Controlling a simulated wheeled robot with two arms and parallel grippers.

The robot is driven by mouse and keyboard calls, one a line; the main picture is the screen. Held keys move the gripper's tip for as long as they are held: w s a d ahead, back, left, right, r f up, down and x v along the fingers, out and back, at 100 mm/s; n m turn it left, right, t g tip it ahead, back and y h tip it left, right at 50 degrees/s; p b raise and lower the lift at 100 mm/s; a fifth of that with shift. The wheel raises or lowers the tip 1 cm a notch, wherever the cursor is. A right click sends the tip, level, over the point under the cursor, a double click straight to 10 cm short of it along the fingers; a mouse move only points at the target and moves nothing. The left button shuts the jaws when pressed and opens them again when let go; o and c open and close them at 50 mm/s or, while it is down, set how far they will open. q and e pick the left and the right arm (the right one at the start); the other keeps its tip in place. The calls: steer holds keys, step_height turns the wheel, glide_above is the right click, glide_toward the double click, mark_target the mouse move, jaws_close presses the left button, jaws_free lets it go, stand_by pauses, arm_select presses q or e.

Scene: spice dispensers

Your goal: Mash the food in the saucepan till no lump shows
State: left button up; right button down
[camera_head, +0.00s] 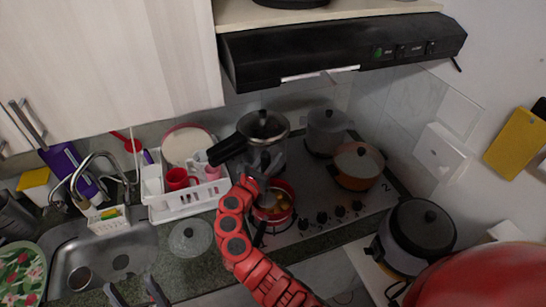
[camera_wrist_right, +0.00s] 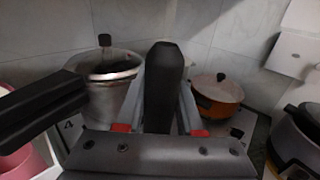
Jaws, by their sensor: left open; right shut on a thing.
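The red saucepan (camera_head: 289,208) sits at the front left of the stove, with yellowish lumpy food (camera_head: 272,209) in it. My right gripper (camera_head: 262,166) is above the saucepan, its red arm reaching up from the bottom of the head view. In the right wrist view it is shut on a thick black handle (camera_wrist_right: 164,85), standing between its fingers. The lower end of the held tool is hidden in the wrist view and hard to make out in the head view. My left gripper (camera_head: 136,293) is open and empty at the bottom left, before the counter.
A pressure cooker (camera_head: 263,126) stands behind the saucepan, its long black handle pointing left. A grey pot (camera_head: 327,131) and an orange pot (camera_head: 359,166) stand on the stove. A glass lid (camera_head: 190,238) lies left of the stove, by the white dish rack (camera_head: 188,208) and sink.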

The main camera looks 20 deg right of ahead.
steer(key=shift+f+b, duration=1.5)
steer(key=shift+f, duration=0.85)
step_height(320, 180, up, 5)
steer(key=p, duration=0.3)
steer(key=shift+f, duration=0.1)
steer(key=shift+s+d, duration=0.1)
steer(key=s+d, duration=0.1)
steer(key=s, duration=0.1)
steer(key=shift+s+d, duration=0.4)
steer(key=shift+f, duration=0.1)
